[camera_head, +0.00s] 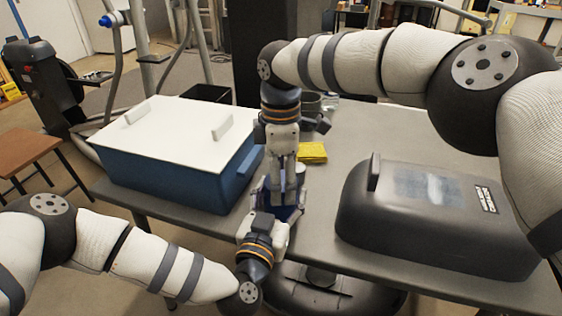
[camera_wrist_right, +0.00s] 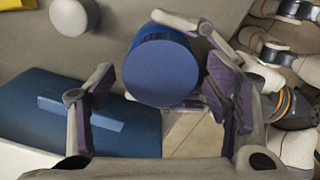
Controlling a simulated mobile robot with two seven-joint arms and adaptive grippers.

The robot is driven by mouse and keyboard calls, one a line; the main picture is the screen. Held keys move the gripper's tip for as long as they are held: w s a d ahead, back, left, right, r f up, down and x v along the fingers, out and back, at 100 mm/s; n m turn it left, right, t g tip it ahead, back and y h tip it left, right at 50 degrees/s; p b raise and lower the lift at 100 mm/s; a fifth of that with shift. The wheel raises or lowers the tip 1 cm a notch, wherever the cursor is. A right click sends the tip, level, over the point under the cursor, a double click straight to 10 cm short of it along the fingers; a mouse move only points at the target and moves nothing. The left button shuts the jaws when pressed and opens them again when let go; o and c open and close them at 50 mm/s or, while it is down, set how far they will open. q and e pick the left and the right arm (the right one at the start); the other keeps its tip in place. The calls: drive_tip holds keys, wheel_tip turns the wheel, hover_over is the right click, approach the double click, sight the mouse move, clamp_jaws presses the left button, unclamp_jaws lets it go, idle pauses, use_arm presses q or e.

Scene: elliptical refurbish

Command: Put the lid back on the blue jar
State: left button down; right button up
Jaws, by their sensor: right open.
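The blue jar (camera_head: 290,212) is at the table's front edge, mostly hidden by my grippers in the head view. In the right wrist view the jar (camera_wrist_right: 138,62) shows a flat, round blue top (camera_wrist_right: 162,74) that covers it like a lid. My left gripper (camera_head: 270,205) reaches in from the front, its fingers on both sides of the jar and seemingly touching it. My right gripper (camera_head: 287,190) points down above the jar. In the right wrist view its open fingers (camera_wrist_right: 165,100) stand apart on either side of the round top, with a gap at the left.
A blue box (camera_head: 165,172) with a white lid (camera_head: 170,135) stands left of my grippers. A large dark casing (camera_head: 430,225) stands at the right. A yellow pad (camera_head: 312,152) and grey containers (camera_head: 311,104) lie behind. The table (camera_head: 335,135) is bare between them.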

drive_tip(key=shift+f, duration=0.2)
drive_tip(key=c, duration=1.2)
drive_tip(key=m, duration=0.7)
drive_tip(key=o, duration=1.3)
